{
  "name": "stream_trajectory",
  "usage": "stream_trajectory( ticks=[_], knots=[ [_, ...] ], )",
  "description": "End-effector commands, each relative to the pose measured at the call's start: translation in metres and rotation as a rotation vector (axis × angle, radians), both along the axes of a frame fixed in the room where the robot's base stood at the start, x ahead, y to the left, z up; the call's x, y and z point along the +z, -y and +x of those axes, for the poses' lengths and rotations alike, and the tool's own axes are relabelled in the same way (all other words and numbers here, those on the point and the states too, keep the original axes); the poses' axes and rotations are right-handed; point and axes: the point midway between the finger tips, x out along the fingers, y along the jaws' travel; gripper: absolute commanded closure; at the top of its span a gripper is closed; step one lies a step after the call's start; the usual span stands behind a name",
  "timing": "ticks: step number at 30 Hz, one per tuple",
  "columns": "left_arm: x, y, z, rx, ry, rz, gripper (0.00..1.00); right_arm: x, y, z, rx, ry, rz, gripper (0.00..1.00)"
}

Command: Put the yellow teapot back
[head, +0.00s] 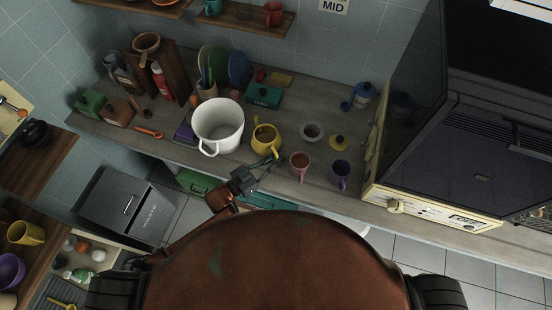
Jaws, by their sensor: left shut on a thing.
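The yellow teapot (265,146) is on or just above the counter, right of a big white pot; I cannot tell if it touches the counter. Its top looks open, with a dark inside. My left gripper (268,164) reaches up from the front edge of the counter and is shut on the teapot's near side, where a yellow handle shows. The fingertips are small and dim. A yellow lid (339,143) with a dark knob lies on the counter to the right. My right gripper is not in view.
The white pot (218,122) stands close on the left. A pink mug (300,164), a purple mug (340,174) and a small white bowl (312,132) are on the right. A yellow-fronted oven (430,212) bounds the right side. A shelf (190,14) hangs above.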

Motion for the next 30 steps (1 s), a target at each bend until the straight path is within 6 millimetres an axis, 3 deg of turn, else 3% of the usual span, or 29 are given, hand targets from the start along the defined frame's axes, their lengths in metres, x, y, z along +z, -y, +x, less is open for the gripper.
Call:
stream_trajectory(
  ticks=[5, 6, 14, 24, 30],
  knots=[
    [-0.001, 0.0, 0.0, -0.001, 0.003, -0.001, 1.0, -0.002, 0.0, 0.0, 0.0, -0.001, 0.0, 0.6],
    [-0.004, 0.0, 0.0, 0.0, -0.001, 0.001, 0.91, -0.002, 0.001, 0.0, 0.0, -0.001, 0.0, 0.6],
    [-0.003, 0.0, 0.0, 0.0, -0.001, 0.001, 0.74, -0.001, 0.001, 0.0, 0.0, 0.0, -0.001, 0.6],
    [0.001, -0.001, -0.001, 0.0, -0.001, 0.001, 0.74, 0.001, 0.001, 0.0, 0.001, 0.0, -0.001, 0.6],
    [-0.001, -0.027, -0.02, 0.0, -0.002, 0.004, 0.74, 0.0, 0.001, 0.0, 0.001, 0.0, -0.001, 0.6]
  ],
)
